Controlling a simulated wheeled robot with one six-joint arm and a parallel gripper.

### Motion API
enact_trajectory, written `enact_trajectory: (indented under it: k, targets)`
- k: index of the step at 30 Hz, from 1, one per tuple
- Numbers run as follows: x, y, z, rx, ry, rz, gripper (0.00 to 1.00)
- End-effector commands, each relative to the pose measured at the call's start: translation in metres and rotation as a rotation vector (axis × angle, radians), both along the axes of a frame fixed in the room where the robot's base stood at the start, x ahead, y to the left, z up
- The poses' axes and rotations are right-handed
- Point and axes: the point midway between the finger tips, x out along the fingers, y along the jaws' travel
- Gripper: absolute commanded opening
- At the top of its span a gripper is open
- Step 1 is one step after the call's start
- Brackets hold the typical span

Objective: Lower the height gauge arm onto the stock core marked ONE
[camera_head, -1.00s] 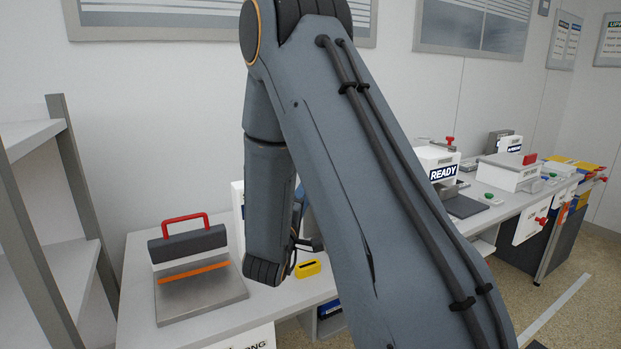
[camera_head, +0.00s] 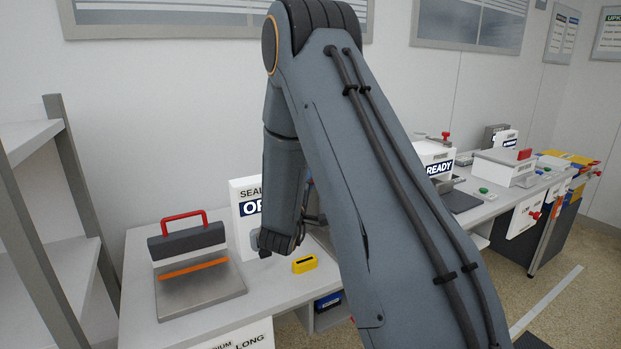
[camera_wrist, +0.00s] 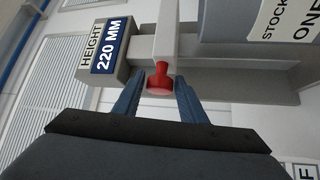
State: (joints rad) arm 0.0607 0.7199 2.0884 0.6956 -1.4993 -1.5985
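The height gauge shows in the wrist view, with a display (camera_wrist: 107,48) reading HEIGHT 220 MM and a light grey gauge arm (camera_wrist: 166,30). A red knob (camera_wrist: 160,82) sticks out from the gauge arm towards me. My gripper (camera_wrist: 160,80) has its two blue fingers on either side of the red knob; whether they press on it or leave a small gap I cannot tell. A grey stock core (camera_wrist: 222,22) with a label (camera_wrist: 289,20) reading STOCK and ONE stands right of the gauge arm. In the head view, my arm hides the gauge and my gripper.
A plate device with a red handle (camera_head: 184,219) sits on the left bench. A yellow block (camera_head: 304,264) lies near my arm, beside a white sealer sign (camera_head: 245,205). A READY station (camera_head: 436,165) stands right. Grey shelving (camera_head: 55,215) is at left.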

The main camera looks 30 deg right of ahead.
Motion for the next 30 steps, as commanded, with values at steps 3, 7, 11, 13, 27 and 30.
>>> enact_trajectory:
  k: [3, 7, 11, 13, 27, 30]
  targets:
    - [0.000, 0.000, 0.000, 0.000, 0.000, 0.000, 0.17]
    - [0.000, 0.000, 0.000, 0.000, 0.000, 0.000, 0.00]
    - [0.000, 0.001, -0.001, 0.000, 0.000, 0.000, 0.00]
    - [0.000, 0.001, -0.005, 0.000, 0.000, 0.001, 0.00]
    - [0.000, 0.001, -0.036, 0.001, 0.003, 0.001, 0.00]
    - [0.000, 0.001, -0.036, 0.002, 0.004, 0.002, 0.30]
